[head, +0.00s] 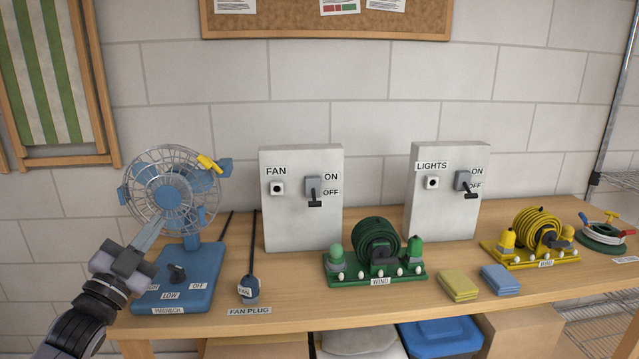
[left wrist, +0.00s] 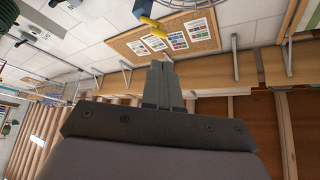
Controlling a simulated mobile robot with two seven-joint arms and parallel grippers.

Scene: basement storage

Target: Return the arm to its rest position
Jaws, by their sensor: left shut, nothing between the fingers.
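My left gripper (head: 148,237) is in front of the blue fan (head: 172,197), at the left end of the bench. Its fingers are shut with nothing between them and point up toward the fan's cage. It overlaps the fan's base in the head view, and I cannot tell whether it touches. In the left wrist view the closed fingers (left wrist: 160,85) point toward a cork board on the wall. My right gripper shows in neither view.
The wooden bench (head: 370,318) holds the fan plug (head: 249,288), the FAN panel (head: 290,220), the LIGHTS panel (head: 435,220), a green winder (head: 376,265), a yellow winder (head: 535,242) and two sponges (head: 458,285). A wire rack (head: 615,180) stands at right. Air above the bench's middle is clear.

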